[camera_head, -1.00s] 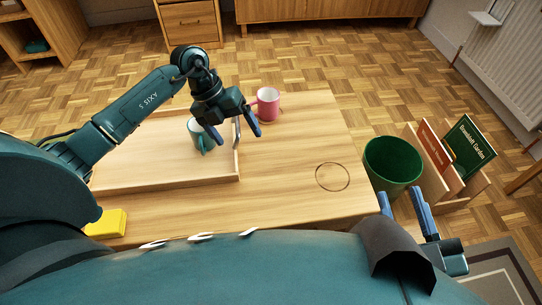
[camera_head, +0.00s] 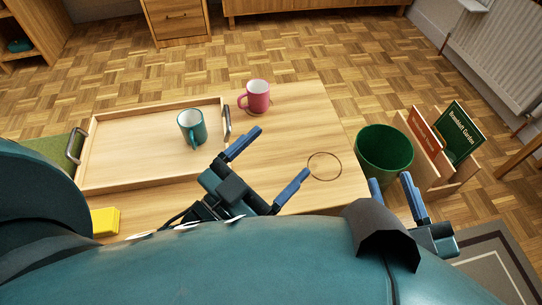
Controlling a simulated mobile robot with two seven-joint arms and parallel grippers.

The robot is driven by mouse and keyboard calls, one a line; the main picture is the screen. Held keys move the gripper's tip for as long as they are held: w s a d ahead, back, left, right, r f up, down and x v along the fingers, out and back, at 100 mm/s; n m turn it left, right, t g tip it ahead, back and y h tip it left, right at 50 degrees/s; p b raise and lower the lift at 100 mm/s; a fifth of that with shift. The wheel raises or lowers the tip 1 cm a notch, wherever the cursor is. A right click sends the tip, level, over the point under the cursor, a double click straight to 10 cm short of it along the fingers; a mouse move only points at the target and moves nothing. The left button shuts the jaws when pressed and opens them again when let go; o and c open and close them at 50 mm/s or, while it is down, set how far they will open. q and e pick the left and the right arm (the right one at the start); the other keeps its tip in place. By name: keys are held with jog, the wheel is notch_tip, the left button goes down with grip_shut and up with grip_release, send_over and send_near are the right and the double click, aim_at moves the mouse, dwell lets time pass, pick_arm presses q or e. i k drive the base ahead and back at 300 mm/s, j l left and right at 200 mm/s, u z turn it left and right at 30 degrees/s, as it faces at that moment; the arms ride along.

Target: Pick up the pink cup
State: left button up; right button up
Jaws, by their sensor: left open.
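The pink cup (camera_head: 258,96) stands upright on the wooden table, just right of the tray's right handle. Its handle points to the left. My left gripper (camera_head: 281,155) is open and empty, nearer to me than the cup and apart from it, over the front part of the table. My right gripper (camera_head: 392,184) is at the lower right, off the table's right edge, with its two blue fingers apart and nothing between them.
A wooden tray (camera_head: 130,178) with metal handles holds a teal cup (camera_head: 192,128). A yellow block (camera_head: 105,221) lies at the front left. A dark ring (camera_head: 324,166) marks the table's right part. A green bin (camera_head: 384,151) and a book rack (camera_head: 461,171) stand beyond the right edge.

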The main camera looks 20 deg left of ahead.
aim_at(253, 99)
jog(key=k, duration=1)
